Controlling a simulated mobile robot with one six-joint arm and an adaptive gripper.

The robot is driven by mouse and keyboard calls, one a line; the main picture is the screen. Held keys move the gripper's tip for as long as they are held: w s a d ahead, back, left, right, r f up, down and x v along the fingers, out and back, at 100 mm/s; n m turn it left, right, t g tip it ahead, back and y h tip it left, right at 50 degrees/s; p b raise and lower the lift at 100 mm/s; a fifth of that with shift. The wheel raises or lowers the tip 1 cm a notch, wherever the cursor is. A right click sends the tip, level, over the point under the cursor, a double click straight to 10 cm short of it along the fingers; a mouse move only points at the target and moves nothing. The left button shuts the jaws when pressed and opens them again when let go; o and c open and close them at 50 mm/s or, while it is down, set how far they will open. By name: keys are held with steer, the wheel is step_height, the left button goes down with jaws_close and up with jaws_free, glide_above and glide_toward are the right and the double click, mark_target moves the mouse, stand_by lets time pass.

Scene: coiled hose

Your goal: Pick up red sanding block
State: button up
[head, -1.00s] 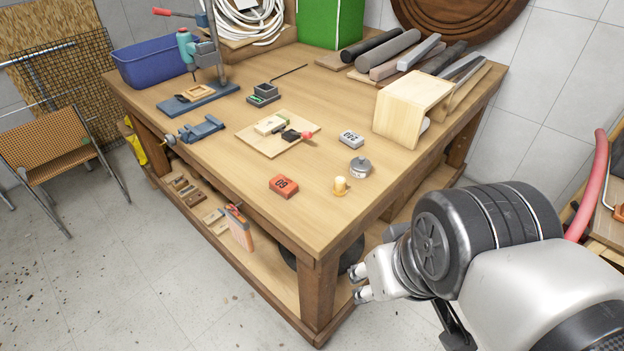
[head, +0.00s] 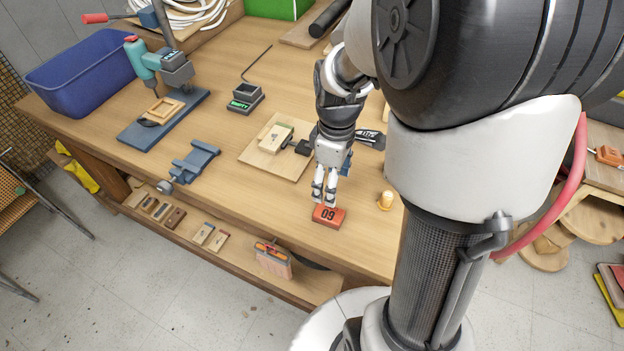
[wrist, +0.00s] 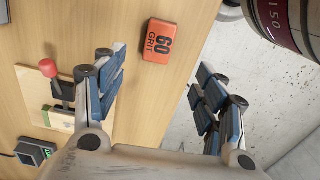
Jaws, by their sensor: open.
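The red sanding block (head: 328,216), orange-red with a dark "60", lies flat near the front edge of the wooden workbench. In the wrist view the block (wrist: 162,42) shows "60 GRIT" and lies ahead of the fingers, between their lines. My gripper (head: 324,200) points down over the block, its fingertips at or just above the block's far side. In the wrist view my gripper (wrist: 160,88) is open, with wide space between its fingers and nothing in it. Whether the fingertips touch the block cannot be told.
A blue vise (head: 190,165) and a drill stand (head: 165,110) are further left. The bench around the block is clear.

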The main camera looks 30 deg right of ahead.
steer(key=b, duration=0.3)
glide_above(329, 212)
step_height(329, 212, down, 8)
steer(key=shift+s+f, duration=0.1)
steer(key=shift+s, duration=0.05)
step_height(329, 212, down, 5)
steer(key=shift+f+b, duration=0.1)
steer(key=shift+b, duration=0.9)
steer(key=c, duration=1.2)
